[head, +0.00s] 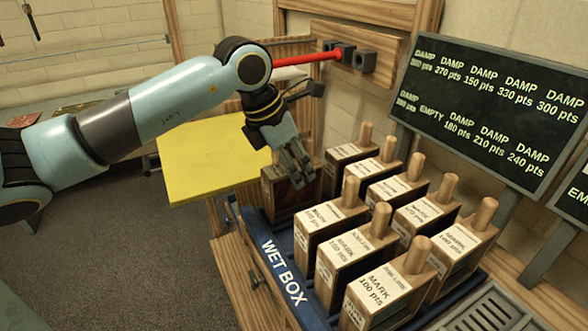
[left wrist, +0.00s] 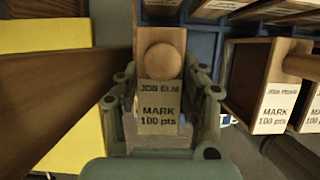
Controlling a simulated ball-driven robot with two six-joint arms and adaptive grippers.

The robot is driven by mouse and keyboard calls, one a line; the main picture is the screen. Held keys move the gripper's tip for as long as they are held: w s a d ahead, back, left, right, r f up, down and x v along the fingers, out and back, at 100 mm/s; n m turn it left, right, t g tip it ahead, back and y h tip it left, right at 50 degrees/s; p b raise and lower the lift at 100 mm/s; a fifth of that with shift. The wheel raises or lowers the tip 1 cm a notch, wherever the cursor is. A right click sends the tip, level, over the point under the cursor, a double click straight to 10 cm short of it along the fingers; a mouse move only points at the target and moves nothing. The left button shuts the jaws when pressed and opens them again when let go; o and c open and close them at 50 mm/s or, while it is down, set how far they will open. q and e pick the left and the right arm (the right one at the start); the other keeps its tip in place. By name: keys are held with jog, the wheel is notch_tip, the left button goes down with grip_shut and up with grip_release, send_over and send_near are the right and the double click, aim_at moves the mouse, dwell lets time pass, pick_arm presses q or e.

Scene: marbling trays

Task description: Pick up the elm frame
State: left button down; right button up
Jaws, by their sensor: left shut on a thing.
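The elm frame (left wrist: 158,105) is a wooden block with a round handle end and a label reading "JOB ELM MARK 100 pts". My left gripper (left wrist: 160,112) is shut on it, with fingers on both sides of the label. In the head view, my left gripper (head: 296,168) comes down from above onto the dark brown elm frame (head: 286,194) at the far left corner of the blue wet box (head: 281,268). The gripper hides its handle and label there. I cannot tell whether its bottom is clear of the box. My right gripper is not in view.
Several similar frames with upright wooden handles stand close by, one (head: 342,220) just in front. A yellow board (head: 205,155) lies at the back left. A dark sign (head: 490,110) stands behind right, and a grey slotted grate (head: 488,312) lies at front right.

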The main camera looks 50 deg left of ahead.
pick_arm(q)
notch_tip(320, 180, up, 19)
jog(key=b, duration=0.1)
jog(key=shift+r, duration=0.15)
dwell(0.4)
